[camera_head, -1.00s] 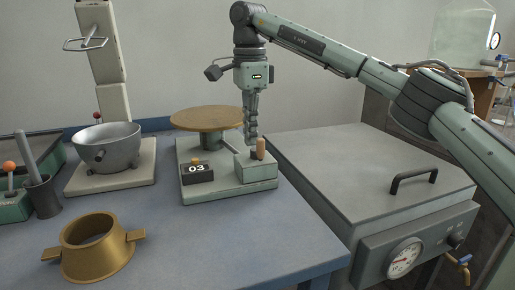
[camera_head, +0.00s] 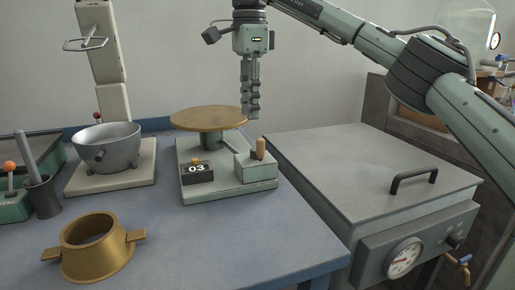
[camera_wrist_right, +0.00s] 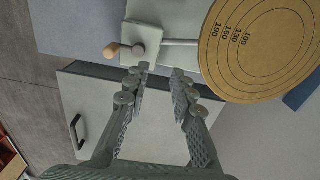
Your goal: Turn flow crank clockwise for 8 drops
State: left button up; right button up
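The flow table has a round brass top (camera_head: 209,118) on a pale green base (camera_head: 228,188). Its crank has an upright wooden handle (camera_head: 260,148) at the base's right side. A small black counter (camera_head: 198,173) on the base's front reads 03. My right gripper (camera_head: 251,115) points down, empty, above and slightly behind the crank handle, clear of it. The right wrist view shows its two fingers (camera_wrist_right: 158,70) apart, with the crank handle (camera_wrist_right: 112,51) beyond and to the left of the tips. The left gripper is in neither view.
A grey bowl (camera_head: 107,147) on a mixer stands at the left, with a brass ring mould (camera_head: 96,248) in front of it. A large grey lidded box with a handle (camera_head: 414,178) and gauge (camera_head: 403,258) stands right of the bench.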

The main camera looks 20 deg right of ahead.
pick_arm(q)
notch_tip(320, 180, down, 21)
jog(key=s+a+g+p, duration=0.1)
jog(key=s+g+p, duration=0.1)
jog(key=p, duration=0.6)
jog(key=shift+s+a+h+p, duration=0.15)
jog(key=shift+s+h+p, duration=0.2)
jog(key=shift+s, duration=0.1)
pick_arm(e)
notch_tip(320, 180, up, 12)
jog(key=shift+r, duration=0.2)
